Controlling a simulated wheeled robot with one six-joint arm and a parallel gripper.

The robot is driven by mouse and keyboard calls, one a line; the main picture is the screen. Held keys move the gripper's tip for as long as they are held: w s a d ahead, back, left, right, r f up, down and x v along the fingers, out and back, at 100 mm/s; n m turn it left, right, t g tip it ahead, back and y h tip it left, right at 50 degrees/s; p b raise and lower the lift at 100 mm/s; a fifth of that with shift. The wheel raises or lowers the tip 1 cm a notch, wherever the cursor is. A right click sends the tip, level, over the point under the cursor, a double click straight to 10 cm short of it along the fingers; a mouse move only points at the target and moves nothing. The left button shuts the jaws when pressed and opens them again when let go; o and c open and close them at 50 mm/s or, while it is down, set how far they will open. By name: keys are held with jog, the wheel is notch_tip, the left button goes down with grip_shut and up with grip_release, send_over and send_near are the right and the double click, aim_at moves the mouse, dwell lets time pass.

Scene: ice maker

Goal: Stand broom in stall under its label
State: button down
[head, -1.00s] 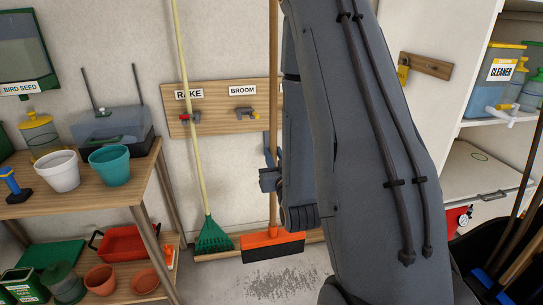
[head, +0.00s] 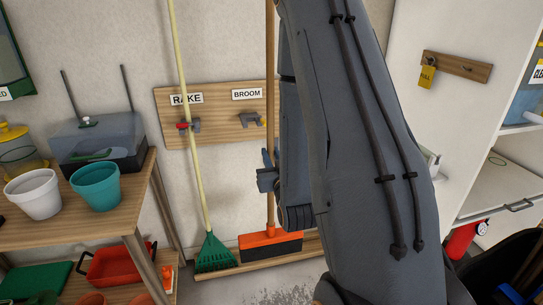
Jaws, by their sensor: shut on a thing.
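The broom has an orange head with dark bristles (head: 271,246) and a long brown handle (head: 271,100). My gripper (head: 268,180) is shut on the handle a little above the head and holds the broom nearly upright. The broom head is in front of the low wooden ledge; whether it touches the ledge or floor I cannot tell. The BROOM label (head: 247,94) is on the wall board (head: 225,135), left of the broom handle. An empty clip (head: 250,120) is below that label. My arm hides the board's right part.
A green rake (head: 214,252) stands left in the clip under the RAKE label (head: 187,98). A wooden shelf (head: 100,225) with pots is at the left. A white cabinet (head: 480,110) is at the right. A low ledge (head: 310,244) runs along the wall.

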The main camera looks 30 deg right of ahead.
jog(key=w+f+b, duration=0.3)
jog(key=f+b, duration=1.1)
jog(key=f, duration=0.5)
jog(key=w+d+f+b, duration=0.1)
jog(key=w+f+b, duration=0.2)
jog(key=f+b, duration=1.1)
notch_tip(320, 180, down, 6)
jog(key=shift+w+d+f, duration=0.1)
jog(key=shift+w+d, duration=0.1)
jog(key=b+x, duration=0.4)
jog(key=x, duration=2.2)
dwell(0.6)
dwell(0.6)
